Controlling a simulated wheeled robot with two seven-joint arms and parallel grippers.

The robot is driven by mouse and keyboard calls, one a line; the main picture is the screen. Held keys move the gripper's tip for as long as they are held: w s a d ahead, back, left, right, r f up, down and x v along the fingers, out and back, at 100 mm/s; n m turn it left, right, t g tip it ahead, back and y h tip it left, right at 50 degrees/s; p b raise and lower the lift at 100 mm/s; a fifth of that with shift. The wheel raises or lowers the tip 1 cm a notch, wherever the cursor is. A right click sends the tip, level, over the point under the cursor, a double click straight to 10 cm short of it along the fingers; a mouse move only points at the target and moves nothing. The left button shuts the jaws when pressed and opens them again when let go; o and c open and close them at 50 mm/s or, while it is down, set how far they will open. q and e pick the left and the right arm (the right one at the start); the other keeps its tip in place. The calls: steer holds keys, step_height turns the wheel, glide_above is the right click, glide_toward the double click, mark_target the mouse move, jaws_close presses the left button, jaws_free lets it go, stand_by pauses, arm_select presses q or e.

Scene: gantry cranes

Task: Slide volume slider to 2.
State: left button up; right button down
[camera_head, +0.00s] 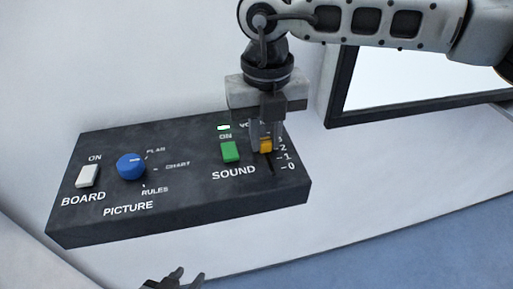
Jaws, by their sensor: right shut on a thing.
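A dark control panel (190,191) is fixed to the white wall. The volume slider's orange knob (265,146) is at its right side, roughly level with the mark 2; the exact setting is hard to tell. The slot shows below the knob, towards 0. My right gripper (262,142) points down and is shut on the knob, its fingers and body hiding part of the volume label and the upper slot.
A green SOUND button (230,152) is just left of the slider, with a small lit lamp (223,127) above it. A blue PICTURE knob (131,166) and a white BOARD button (88,176) are further left. A dark-framed screen (410,80) is at the upper right.

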mark_target(265, 140)
steer(key=c, duration=1.3)
jaws_free()
arm_select(q)
steer(key=shift+w+d+r, duration=0.1)
steer(key=shift+w+r, duration=0.1)
steer(key=shift+r, duration=0.1)
steer(key=shift+s+d+f+b, duration=0.1)
steer(key=shift+f+b, duration=0.3)
steer(key=shift+b, duration=0.3)
arm_select(e)
step_height(265, 140, up, 16)
steer(key=shift+r, duration=0.1)
